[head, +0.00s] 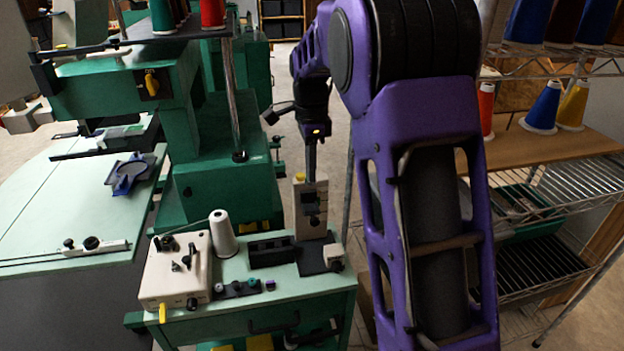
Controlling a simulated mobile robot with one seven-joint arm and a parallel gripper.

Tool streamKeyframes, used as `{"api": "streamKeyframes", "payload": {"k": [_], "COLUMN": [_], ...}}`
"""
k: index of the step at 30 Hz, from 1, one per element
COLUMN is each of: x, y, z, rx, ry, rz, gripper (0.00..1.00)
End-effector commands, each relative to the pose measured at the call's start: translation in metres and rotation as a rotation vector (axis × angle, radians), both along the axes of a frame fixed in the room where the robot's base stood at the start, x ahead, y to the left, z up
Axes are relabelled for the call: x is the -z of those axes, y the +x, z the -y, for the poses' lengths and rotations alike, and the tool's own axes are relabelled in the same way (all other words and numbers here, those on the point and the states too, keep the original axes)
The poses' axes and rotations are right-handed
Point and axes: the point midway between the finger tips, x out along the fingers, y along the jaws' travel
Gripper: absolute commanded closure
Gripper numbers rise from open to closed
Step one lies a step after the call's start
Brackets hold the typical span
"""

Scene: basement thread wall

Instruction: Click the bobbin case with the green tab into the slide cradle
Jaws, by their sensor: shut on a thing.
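My gripper (312,181) points down in front of a beige upright plate (304,226) with a yellow knob on top, at the back right of the small green bench. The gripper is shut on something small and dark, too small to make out. A dark part (313,208) shows on the plate just below the fingers; I cannot tell whether it is the slide cradle or the held thing.
The bench top (285,278) also holds a beige winder box (176,272), a white thread cone (222,236), a black block (270,246) and a small purple-topped piece (270,286). A wire shelf (545,190) with thread cones stands right. A green machine (215,200) stands behind left.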

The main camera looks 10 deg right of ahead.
Motion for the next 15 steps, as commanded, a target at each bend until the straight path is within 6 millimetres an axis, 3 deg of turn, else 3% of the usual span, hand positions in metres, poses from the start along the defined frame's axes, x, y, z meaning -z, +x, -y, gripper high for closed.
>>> {"api": "streamKeyframes", "payload": {"k": [8, 15], "x": [0.009, 0.034], "y": [0.000, 0.000], "z": [0.000, 0.000], "rx": [0.000, 0.000], "ry": [0.000, 0.000], "rz": [-0.001, -0.002], "gripper": [1.00, 1.00]}}
